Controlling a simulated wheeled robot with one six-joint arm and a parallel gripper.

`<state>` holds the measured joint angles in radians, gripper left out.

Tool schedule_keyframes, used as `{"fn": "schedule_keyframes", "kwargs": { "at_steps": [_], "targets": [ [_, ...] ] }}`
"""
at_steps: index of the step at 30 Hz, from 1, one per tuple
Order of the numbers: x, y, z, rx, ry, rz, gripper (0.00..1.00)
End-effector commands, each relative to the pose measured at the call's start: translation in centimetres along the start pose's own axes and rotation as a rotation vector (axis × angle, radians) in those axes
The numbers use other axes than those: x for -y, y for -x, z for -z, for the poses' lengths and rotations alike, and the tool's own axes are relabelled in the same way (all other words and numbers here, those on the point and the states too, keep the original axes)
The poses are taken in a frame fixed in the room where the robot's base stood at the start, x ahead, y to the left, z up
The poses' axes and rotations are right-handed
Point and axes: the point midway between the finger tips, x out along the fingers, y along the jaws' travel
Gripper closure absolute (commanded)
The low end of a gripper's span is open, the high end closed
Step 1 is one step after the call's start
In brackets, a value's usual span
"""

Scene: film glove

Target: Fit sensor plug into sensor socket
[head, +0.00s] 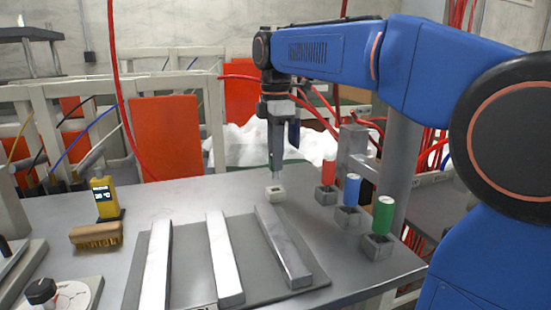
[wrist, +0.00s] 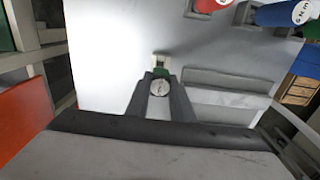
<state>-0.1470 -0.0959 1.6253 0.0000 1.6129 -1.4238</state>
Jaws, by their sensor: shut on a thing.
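My gripper (head: 277,168) points straight down over the back of the table, with its fingers close together. In the wrist view my gripper (wrist: 160,90) is shut on the sensor plug, which shows a round whitish marked top (wrist: 160,88) and a green part beyond it. The sensor socket looks to be the small cream block (head: 275,193) with a dark opening, on the table just below the fingertips. It also shows in the wrist view (wrist: 160,59), right beyond the plug. I cannot tell whether plug and socket touch. The fingers hide most of the plug.
Red (head: 328,173), blue (head: 352,189) and green (head: 383,214) cylinders stand in dark square holders to the right. Metal bars (head: 224,256) lie on a grey plate in front. A yellow device (head: 105,198) and a brush (head: 96,235) are at left. Table around the socket is clear.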

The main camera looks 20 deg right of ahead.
Motion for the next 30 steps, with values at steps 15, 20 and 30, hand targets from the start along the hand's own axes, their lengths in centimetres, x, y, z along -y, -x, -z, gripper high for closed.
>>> {"fn": "schedule_keyframes", "kwargs": {
  "at_steps": [15, 20, 30],
  "targets": [
    [0.0, 1.5, 0.0, 0.0, 0.0, -0.002, 1.0],
    [-0.1, 2.5, 0.0, 0.0, 0.0, -0.003, 1.0],
    [0.0, 3.0, 0.0, 0.0, 0.0, 0.0, 1.0]
  ]
}}
